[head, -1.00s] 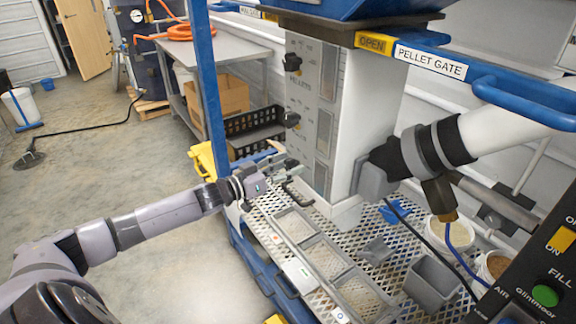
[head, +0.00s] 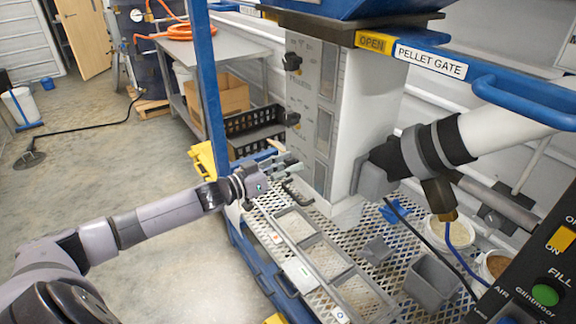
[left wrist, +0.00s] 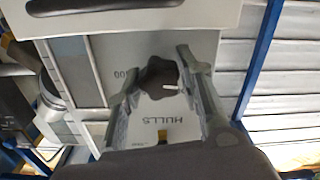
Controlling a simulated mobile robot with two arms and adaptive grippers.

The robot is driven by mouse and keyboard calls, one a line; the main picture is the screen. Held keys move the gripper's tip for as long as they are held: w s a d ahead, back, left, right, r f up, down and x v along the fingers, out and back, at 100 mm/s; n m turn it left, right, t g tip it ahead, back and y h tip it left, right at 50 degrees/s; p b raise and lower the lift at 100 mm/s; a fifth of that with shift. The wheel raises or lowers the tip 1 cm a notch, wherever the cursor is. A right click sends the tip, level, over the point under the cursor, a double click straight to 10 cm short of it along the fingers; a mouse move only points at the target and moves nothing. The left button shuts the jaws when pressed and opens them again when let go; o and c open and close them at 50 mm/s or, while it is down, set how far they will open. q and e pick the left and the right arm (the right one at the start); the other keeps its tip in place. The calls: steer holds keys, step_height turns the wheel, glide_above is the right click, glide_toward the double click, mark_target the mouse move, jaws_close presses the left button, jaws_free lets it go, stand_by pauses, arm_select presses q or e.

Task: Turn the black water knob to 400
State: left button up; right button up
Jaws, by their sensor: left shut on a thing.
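The upright control panel (head: 301,160) carries two visible black knobs in the head view, an upper one (head: 292,62) and a lower one (head: 290,119). My left gripper (head: 288,168) is at the panel's lower part, below these knobs. In the left wrist view, a black knob (left wrist: 160,76) with a white pointer mark sits between the two fingers of my left gripper, which is shut on it. Lettering that looks like HULLS shows below this knob in that view. A partly covered scale number is to its left. The head view does not show this knob clearly.
A perforated metal shelf (head: 378,232) with a sectioned tray (head: 322,258) lies below the panel. A grey bin (head: 432,282) stands to the right. A blue post (head: 211,95) rises left of the panel. A black crate (head: 255,133) is behind my left gripper.

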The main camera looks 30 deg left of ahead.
arm_select(q)
steer(key=shift+c, duration=0.5)
steer(key=shift+m, duration=0.3)
steer(key=m, duration=0.2)
steer(key=shift+m, duration=0.4)
steer(key=m, duration=0.4)
steer(key=shift+m, duration=0.3)
steer(key=m, duration=0.3)
steer(key=shift+f+m, duration=0.1)
steer(key=shift+m, duration=0.2)
steer(key=shift+m+b, duration=0.6)
steer(key=shift+m, duration=1.5)
